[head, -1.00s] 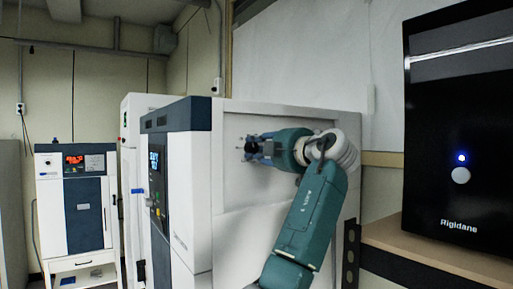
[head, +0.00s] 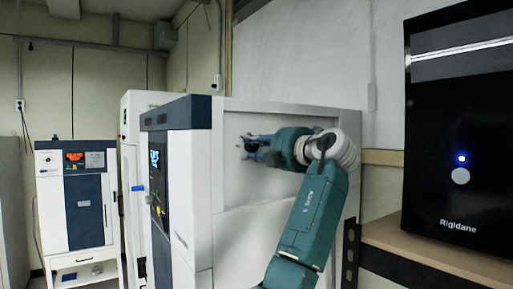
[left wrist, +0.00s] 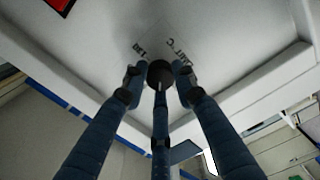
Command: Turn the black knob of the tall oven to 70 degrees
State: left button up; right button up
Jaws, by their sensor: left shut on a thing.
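The tall oven (head: 234,189) stands in the middle of the head view, with its pale side panel facing my arm. The black knob (left wrist: 160,73) sits on a pale panel in the left wrist view, with printed marks around it, including what looks like "120" and "UNIT °C". My left gripper (left wrist: 159,80) is shut on the knob, its blue fingers around the rim. In the head view the left gripper (head: 254,147) is at the panel, and the dark knob shows between its fingertips. The knob's pointer and exact setting cannot be read. My right gripper is not in view.
A black machine (head: 459,130) with a blue light stands on a wooden shelf (head: 440,250) at the right. A white and dark-blue cabinet (head: 180,190) stands left of my arm. A smaller oven (head: 76,196) on a white stand is at the far left. A red patch (left wrist: 60,4) shows above the knob.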

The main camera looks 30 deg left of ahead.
pick_arm(q)
jog(key=shift+f, duration=0.25)
jog(key=o, duration=1.2)
jog(key=shift+c, duration=0.2)
jog(key=shift+d+r, duration=0.1)
jog(key=shift+r, duration=0.05)
jog(key=v, duration=1.2)
